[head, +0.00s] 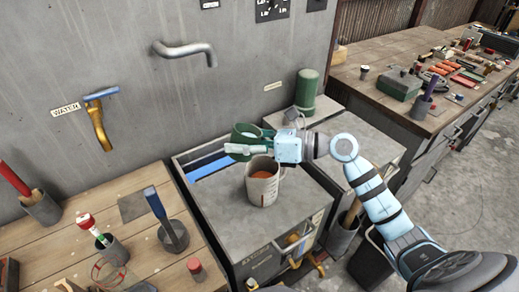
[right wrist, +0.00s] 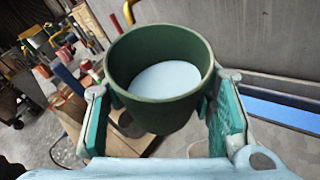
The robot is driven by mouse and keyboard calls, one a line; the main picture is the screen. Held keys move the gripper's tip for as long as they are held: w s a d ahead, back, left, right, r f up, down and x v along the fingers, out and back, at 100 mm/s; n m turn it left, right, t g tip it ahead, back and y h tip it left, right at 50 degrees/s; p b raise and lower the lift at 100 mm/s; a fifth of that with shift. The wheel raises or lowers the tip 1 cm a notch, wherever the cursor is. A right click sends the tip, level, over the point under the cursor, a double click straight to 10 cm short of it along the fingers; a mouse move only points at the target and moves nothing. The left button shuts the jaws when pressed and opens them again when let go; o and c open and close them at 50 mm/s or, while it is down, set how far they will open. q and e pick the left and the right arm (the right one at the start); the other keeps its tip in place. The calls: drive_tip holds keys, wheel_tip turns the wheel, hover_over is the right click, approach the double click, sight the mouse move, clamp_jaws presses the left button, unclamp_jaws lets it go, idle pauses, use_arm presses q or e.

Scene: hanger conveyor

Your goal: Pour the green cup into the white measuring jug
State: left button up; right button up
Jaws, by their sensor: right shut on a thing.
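The green cup (head: 243,131) is in my right gripper (head: 240,145), held above and slightly left of the jug in the head view. In the right wrist view the cup (right wrist: 160,105) sits between the teal finger pads, with a pale blue-white surface inside. It looks close to upright. The white measuring jug (head: 262,190) stands on the grey bench top below, apart from the cup, with an orange-brown surface inside. The jug cannot be made out in the right wrist view. My left gripper is not in view.
A blue-lined trough (head: 209,168) lies behind and left of the jug. A grey tap (head: 185,51) juts from the wall. A green cylinder (head: 307,91) stands behind the gripper. The grey top (head: 285,216) around the jug is clear. Tool pots stand on the left wooden bench (head: 140,236).

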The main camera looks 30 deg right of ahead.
drive_tip(key=shift+r, duration=0.1)
idle(0.3)
drive_tip(key=shift+m+y, duration=0.3)
drive_tip(key=shift+a+m+b, duration=0.15)
drive_tip(key=shift+m+b, duration=0.15)
drive_tip(key=shift+b, duration=0.4)
drive_tip(key=shift+t+y, duration=0.3)
drive_tip(key=shift+m+b, duration=0.3)
drive_tip(key=shift+b, duration=0.05)
drive_tip(key=shift+r, duration=0.1)
drive_tip(key=shift+m+y, duration=0.3)
drive_tip(key=shift+m+t+b, duration=0.4)
drive_tip(key=shift+t+b, duration=0.1)
drive_tip(key=shift+b, duration=0.2)
